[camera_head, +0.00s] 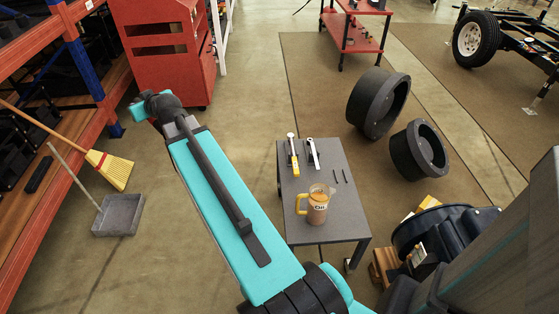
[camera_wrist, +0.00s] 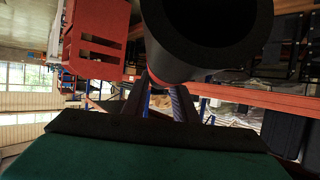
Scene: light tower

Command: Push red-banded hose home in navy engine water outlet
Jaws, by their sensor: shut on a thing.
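A thick black hose (camera_wrist: 166,62) fills the top of the wrist view, its wide dark opening facing the camera. A strip of its red band (camera_wrist: 154,80) shows at its lower edge. My gripper (camera_wrist: 158,96) is just below, its two dark fingers shut on the hose. In the head view the navy engine (camera_head: 470,226) is at the lower right, partly hidden by a grey column. I cannot make out its water outlet, and the hose's far end is not visible.
A grey table (camera_head: 336,224) holds an oil jug (camera_head: 317,207) and small tools. Two black round parts (camera_head: 378,103) (camera_head: 418,150) lie on the brown mat. A red cabinet (camera_head: 166,45), shelving, a broom (camera_head: 110,170) and a dustpan (camera_head: 118,215) are at the left.

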